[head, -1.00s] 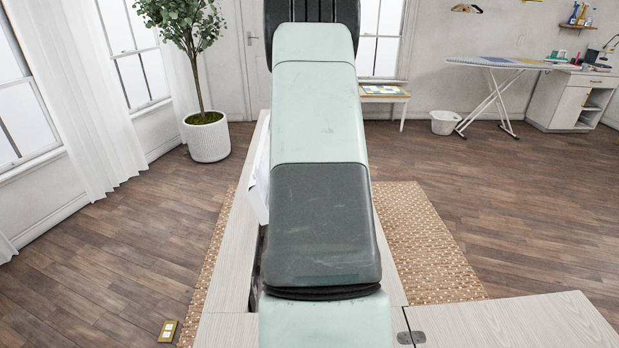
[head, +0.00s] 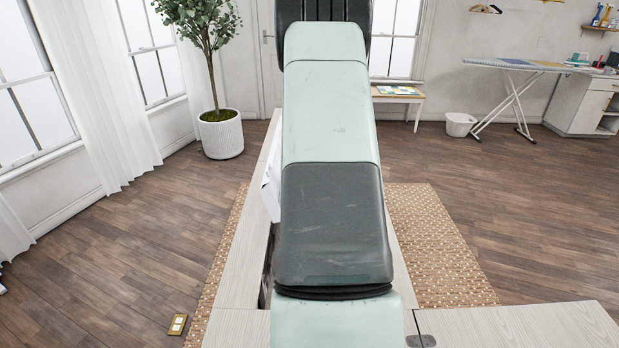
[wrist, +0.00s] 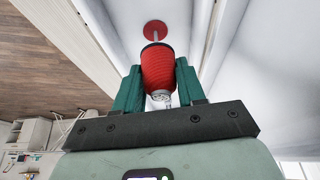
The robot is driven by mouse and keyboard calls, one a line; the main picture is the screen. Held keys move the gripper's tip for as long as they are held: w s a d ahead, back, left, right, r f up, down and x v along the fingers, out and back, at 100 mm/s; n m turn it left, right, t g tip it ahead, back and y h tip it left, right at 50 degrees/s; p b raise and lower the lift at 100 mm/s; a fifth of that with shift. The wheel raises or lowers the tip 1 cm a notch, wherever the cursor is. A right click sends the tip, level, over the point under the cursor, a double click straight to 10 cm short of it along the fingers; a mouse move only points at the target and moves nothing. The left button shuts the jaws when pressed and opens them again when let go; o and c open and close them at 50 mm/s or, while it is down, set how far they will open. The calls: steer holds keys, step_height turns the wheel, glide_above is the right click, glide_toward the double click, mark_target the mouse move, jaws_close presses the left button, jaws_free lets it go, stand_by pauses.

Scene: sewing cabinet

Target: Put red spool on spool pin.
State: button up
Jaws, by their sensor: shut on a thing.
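The red spool (wrist: 157,66) is in the wrist view, between the two green fingers of my gripper (wrist: 158,78), which is shut on it. Past the spool's far end is a red disc (wrist: 156,30) on a white surface. A thin pale spool pin (wrist: 154,37) runs between the disc and the spool. The spool lines up with the pin, with a gap between spool and disc; I cannot tell how far the pin reaches into the spool. A small pale, shiny piece shows at the spool's near end. In the head view my arm hides the gripper, spool and pin.
White surfaces (wrist: 245,60) flank the spool in the wrist view. In the head view, the pale cabinet top (head: 243,240) extends on both sides of my arm, with a leaf (head: 520,325) at the right. A woven rug (head: 435,240) lies beneath.

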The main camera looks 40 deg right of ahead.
steer(key=shift+f, duration=0.8)
stand_by(0.5)
steer(key=shift+f, duration=0.45)
steer(key=o, duration=1.1)
steer(key=shift+r, duration=0.1)
steer(key=v, duration=1)
steer(key=shift+s+r, duration=0.2)
steer(key=shift+r, duration=0.05)
steer(key=shift+a, duration=0.1)
